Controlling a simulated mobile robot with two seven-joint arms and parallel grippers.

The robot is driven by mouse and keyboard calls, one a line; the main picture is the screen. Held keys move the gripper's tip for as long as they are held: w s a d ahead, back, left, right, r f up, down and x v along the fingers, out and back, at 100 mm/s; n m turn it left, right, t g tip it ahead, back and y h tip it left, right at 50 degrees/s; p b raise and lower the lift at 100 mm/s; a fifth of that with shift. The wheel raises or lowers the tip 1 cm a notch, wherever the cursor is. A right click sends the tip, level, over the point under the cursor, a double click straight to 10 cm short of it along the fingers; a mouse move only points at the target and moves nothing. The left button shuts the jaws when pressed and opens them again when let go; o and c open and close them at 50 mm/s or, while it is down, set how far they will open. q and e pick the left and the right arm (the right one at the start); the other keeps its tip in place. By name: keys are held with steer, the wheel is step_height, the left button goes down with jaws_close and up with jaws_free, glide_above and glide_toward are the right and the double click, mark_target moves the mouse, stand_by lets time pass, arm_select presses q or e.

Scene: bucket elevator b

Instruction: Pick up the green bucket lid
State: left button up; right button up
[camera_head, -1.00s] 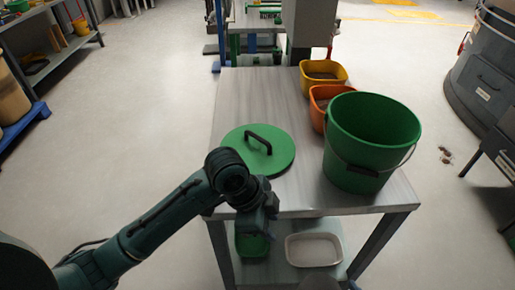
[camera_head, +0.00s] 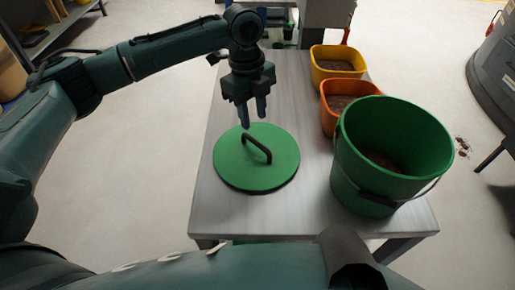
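The round green bucket lid (camera_head: 233,174) lies flat on the left part of the grey table, its black handle (camera_head: 257,149) standing up in the middle. The green bucket (camera_head: 377,150) stands upright to the right of the lid, with brown material inside and its wire handle hanging down. My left gripper (camera_head: 254,122) points down just above the far side of the lid, near the handle. Its two fingers are apart with nothing visible between them. The handle appears free of the fingers. My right gripper does not show.
The table (camera_head: 211,215) has free surface around the lid. An orange container (camera_head: 343,106) and a yellow container (camera_head: 337,63), both with brown contents, stand behind the bucket. A grey drum-like machine (camera_head: 496,75) stands at the far right. Open floor lies to the left.

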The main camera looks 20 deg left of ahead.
mark_target(256, 141)
arm_select(q)
steer(key=f, duration=0.3)
steer(key=shift+s+d, duration=0.15)
steer(key=shift+d, duration=0.05)
steer(key=shift+s+d+f+p, duration=0.15)
steer(key=shift+s+f, duration=0.05)
steer(key=shift+f, duration=0.7)
steer(key=shift+s+d+f+p, duration=0.1)
steer(key=shift+s+f, duration=0.1)
steer(key=shift+f, duration=0.65)
steer(key=shift+s+d+f+p, duration=0.15)
steer(key=shift+s+f, duration=0.05)
steer(key=shift+f, duration=0.7)
steer(key=shift+c, duration=0.4)
jaws_close()
